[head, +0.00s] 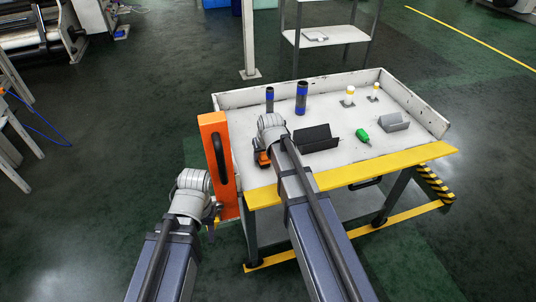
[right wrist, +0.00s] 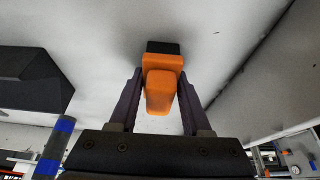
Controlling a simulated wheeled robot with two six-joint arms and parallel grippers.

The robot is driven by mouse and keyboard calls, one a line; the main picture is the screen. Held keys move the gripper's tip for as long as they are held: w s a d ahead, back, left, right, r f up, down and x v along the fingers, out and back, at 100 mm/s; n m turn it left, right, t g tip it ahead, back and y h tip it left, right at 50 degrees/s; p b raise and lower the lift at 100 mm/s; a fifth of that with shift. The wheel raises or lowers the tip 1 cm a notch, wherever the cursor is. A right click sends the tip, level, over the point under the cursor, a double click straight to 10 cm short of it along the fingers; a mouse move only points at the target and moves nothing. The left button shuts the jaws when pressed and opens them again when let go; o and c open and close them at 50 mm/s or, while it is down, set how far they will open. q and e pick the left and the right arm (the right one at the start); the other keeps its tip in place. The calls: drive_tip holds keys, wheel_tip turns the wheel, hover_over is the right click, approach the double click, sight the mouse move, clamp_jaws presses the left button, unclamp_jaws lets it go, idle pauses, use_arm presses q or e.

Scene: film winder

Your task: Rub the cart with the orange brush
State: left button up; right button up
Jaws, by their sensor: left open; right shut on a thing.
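The cart (head: 345,163) has a white, scuffed tray top with a raised rim and a yellow front edge. The orange brush (head: 262,158) is over the tray's left part, mostly hidden by my right arm. In the right wrist view, my right gripper (right wrist: 160,92) is shut on the brush's orange handle (right wrist: 161,88). Its dark end (right wrist: 162,47) faces the white tray surface, close to it; I cannot tell whether they touch. My left gripper (head: 213,214) is open beside the cart's front left corner, low by the orange panel, its fingers partly hidden.
An upright orange panel with a black handle (head: 211,143) stands at the cart's left end. Blue-banded dark cylinders (head: 302,98), a black angular block (head: 315,138), a green item (head: 362,135), a grey block (head: 395,122) and small yellow-white pieces (head: 349,96) stand on the tray.

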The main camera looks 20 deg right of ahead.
wheel_tip(320, 180, up, 6)
drive_tip(key=p, duration=0.6)
idle(0.4)
wheel_tip(320, 180, up, 3)
drive_tip(key=p, duration=0.3)
drive_tip(key=shift+r, duration=0.1)
idle(0.6)
